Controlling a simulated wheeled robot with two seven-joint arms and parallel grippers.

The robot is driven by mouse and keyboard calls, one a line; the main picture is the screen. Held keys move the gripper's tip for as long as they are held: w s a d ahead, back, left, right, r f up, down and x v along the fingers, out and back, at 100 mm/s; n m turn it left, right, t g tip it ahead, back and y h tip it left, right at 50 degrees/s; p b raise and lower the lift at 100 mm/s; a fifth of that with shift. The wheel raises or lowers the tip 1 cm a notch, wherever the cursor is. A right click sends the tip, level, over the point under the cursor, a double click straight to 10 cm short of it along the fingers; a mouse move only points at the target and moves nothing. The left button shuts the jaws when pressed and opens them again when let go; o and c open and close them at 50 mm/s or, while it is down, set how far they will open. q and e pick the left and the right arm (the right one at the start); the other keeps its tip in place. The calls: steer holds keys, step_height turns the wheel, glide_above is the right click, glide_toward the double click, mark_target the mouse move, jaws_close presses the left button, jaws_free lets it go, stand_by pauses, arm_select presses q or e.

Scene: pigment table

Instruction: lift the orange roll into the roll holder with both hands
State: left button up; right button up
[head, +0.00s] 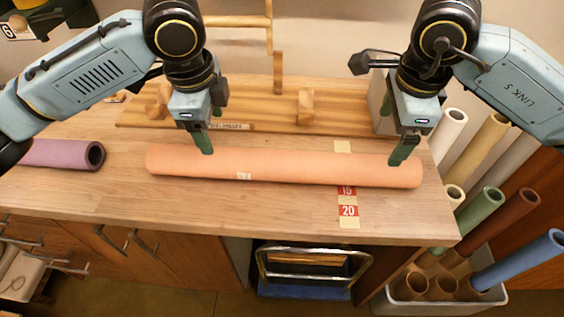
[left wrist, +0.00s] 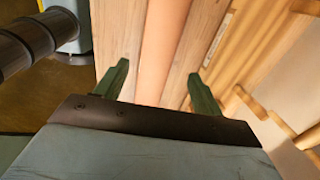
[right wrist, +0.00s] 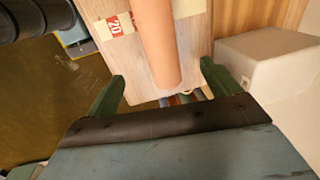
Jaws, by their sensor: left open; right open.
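The orange roll (head: 285,167) lies flat across the wooden table, running left to right. My left gripper (head: 208,130) is open above the roll's left part; in the left wrist view the roll (left wrist: 162,50) runs between its two fingers (left wrist: 155,85). My right gripper (head: 402,148) is open above the roll's right end; in the right wrist view the roll (right wrist: 155,40) shows between its fingers (right wrist: 160,82), with its end close by. Neither gripper visibly holds it. The wooden roll holder (head: 255,122) stands behind the roll, with upright pegs, partly hidden by my grippers.
A purple roll (head: 60,153) lies at the left of the table (head: 250,215). A white block (right wrist: 262,62) stands near the right back. A bin (head: 450,300) of several coloured rolls is beyond the right edge. Number cards (head: 348,211) lie in front of the orange roll.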

mark_target(374, 162)
arm_select(q)
steer(key=shift+f, duration=0.1)
arm_select(e)
steer(key=shift+f, duration=0.1)
arm_select(q)
steer(key=f, duration=0.4)
steer(key=w+f, duration=0.1)
steer(key=f, duration=0.3)
steer(key=w+f, duration=0.1)
steer(key=f, duration=0.4)
arm_select(e)
steer(key=f, duration=0.4)
steer(key=w+f, duration=0.1)
steer(key=f, duration=0.3)
steer(key=w+f, duration=0.1)
steer(key=f, duration=0.4)
arm_select(q)
steer(key=c, duration=1)
arm_select(e)
steer(key=c, duration=1.5)
steer(key=shift+w+a, duration=0.1)
